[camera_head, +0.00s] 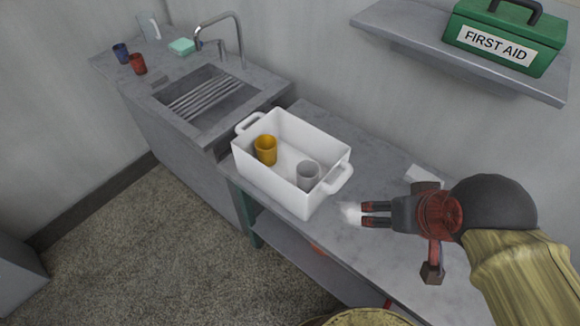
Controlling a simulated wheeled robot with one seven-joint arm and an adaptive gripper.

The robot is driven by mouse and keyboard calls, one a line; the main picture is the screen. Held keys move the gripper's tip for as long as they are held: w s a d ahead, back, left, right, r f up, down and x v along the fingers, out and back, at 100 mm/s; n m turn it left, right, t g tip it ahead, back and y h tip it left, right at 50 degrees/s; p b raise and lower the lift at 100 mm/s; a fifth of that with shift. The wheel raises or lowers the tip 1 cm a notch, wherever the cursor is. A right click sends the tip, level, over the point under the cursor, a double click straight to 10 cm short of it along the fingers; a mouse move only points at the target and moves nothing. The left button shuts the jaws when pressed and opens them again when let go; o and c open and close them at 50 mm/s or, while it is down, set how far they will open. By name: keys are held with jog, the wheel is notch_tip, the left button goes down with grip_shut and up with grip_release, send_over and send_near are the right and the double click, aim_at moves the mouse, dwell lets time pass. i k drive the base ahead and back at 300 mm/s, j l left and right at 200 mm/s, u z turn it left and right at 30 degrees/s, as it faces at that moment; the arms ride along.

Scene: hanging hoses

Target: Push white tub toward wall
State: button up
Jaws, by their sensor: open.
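The white tub (272,184) is a rectangular open box with a handle at each end. It stands upright on the grey table (300,250), at its left end beside the sink unit. Inside it are a yellow cup (265,150) and a grey cup (307,175). My gripper (364,214) is over the table to the right of the tub, its fingers pointing left toward it. The fingers are apart with nothing seen held between them. A small gap shows between fingertips and tub; a whitish blur lies at the tips.
The wall (330,80) runs behind the table. A shelf (400,35) with a green first aid box (505,38) juts out above. The sink unit (200,105) at left carries a tap (238,40), a blue cup (121,53) and a red cup (138,64). A white item (421,174) lies behind my gripper.

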aim_at(298, 140)
jog(key=j, duration=0.65)
jog(key=i+j, duration=0.15)
jog(key=j, duration=0.5)
jog(key=z, duration=0.05)
